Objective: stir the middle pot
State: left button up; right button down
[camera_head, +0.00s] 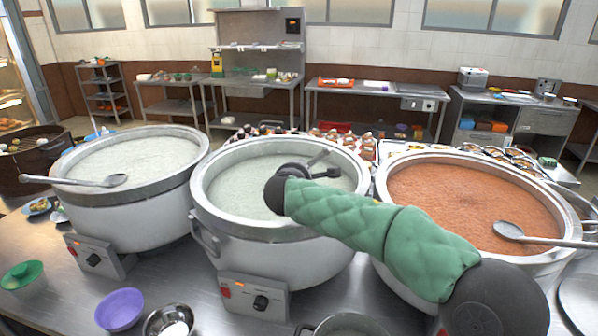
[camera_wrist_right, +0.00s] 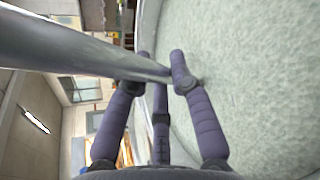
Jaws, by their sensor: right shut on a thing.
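The middle pot (camera_head: 277,235) is a large grey stockpot of pale, whitish congee (camera_head: 240,184). My right arm, in a green sleeve, reaches over it from the lower right. My right gripper (camera_head: 318,168) is above the congee, inside the rim's outline. In the right wrist view the gripper (camera_wrist_right: 158,82) is shut on a ladle's smooth metal handle (camera_wrist_right: 70,45), with pale congee beside the fingers. The ladle's bowl is out of sight, so I cannot tell how deep it is. My left gripper is not in view.
The left pot (camera_head: 125,215) holds pale congee, with a ladle (camera_head: 75,181) across its rim. The right pot (camera_head: 385,185) holds orange-brown congee and another ladle (camera_head: 540,239). A purple bowl (camera_head: 120,309), a green bowl (camera_head: 22,275) and a metal bowl (camera_head: 168,321) stand in front.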

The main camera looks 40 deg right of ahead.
jog(key=shift+r, duration=0.15)
notch_tip(320, 180, up, 18)
jog(key=p, duration=1.4)
dwell(0.3)
jog(key=shift+f, duration=0.2)
jog(key=shift+m+t+b, duration=0.7)
jog(key=shift+t+b, duration=0.1)
jog(key=shift+b, duration=2.8)
